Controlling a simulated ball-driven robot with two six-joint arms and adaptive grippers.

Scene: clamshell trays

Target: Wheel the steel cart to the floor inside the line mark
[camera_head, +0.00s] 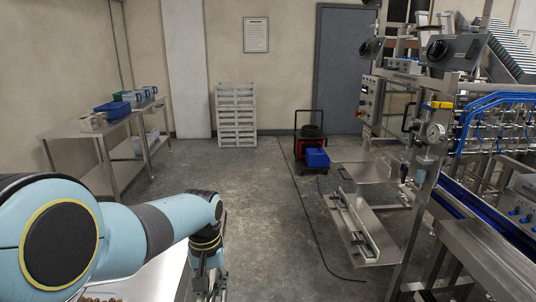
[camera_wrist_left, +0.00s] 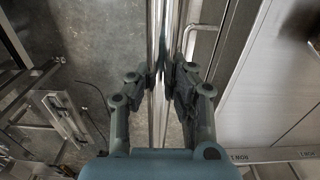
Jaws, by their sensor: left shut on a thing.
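The steel cart (camera_head: 165,275) shows in part at the bottom of the head view, behind my left arm. My left gripper (camera_head: 210,285) is at its right side. In the left wrist view my left gripper (camera_wrist_left: 163,85) is shut on a shiny steel bar (camera_wrist_left: 160,130) that runs up the picture. A pale flat surface (camera_wrist_left: 250,80), which seems to be part of the cart, lies right of the bar. The cart's wheels and most of its frame are hidden. I cannot make out a clear floor mark. My right gripper is not in view.
Open concrete floor (camera_head: 240,190) lies ahead. A thin dark cable-like line (camera_head: 315,220) crosses it. A steel table (camera_head: 100,130) stands left, stacked pale crates (camera_head: 236,115) at the wall, a red and blue machine (camera_head: 312,152) farther right. Steel line equipment (camera_head: 420,170) fills the right.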

